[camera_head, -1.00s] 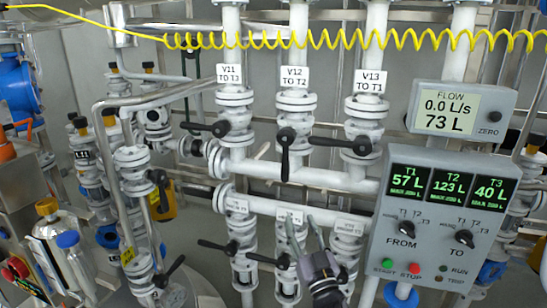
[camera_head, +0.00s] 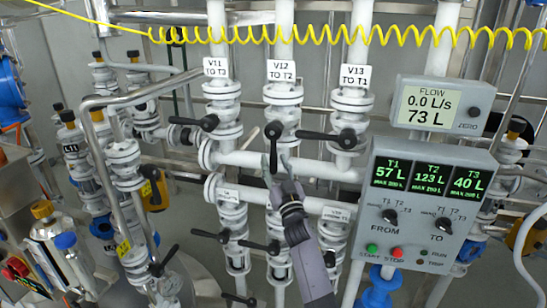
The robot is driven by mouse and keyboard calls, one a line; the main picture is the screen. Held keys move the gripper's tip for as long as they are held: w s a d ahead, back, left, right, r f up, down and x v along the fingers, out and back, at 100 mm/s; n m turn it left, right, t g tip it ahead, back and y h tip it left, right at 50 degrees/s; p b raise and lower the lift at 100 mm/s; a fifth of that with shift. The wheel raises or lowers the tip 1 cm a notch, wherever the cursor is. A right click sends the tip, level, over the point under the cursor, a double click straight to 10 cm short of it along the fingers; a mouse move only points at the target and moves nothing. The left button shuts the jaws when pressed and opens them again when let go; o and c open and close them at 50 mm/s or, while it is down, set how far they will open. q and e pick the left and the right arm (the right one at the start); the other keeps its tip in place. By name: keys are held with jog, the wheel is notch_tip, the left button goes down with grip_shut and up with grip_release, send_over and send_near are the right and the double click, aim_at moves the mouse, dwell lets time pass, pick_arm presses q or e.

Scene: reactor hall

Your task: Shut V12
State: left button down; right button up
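Valve V12 (camera_head: 283,112) is on the middle vertical pipe, under its white label "V12 TO T2" (camera_head: 281,71). Its black lever (camera_head: 273,146) hangs down, along the pipe. My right gripper (camera_head: 277,163) comes up from below, its two grey fingertips apart at the lower end of this lever. The lever's end appears to lie between or just behind the fingers; whether they touch it I cannot tell. My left gripper is not in view.
The levers of V11 (camera_head: 196,122) and V13 (camera_head: 328,136) point left, across their pipes. A control box (camera_head: 427,205) stands at right, below the flow display (camera_head: 440,106), which reads 0.0 L/s. Lower valves and levers (camera_head: 262,246) surround my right arm. A yellow coiled cable (camera_head: 300,34) crosses above.

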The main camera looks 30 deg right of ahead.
jog(key=shift+w+d+r, duration=0.15)
jog(key=shift+w+r, duration=0.15)
jog(key=shift+w, duration=0.35)
jog(key=shift+c, duration=0.5)
grip_shut()
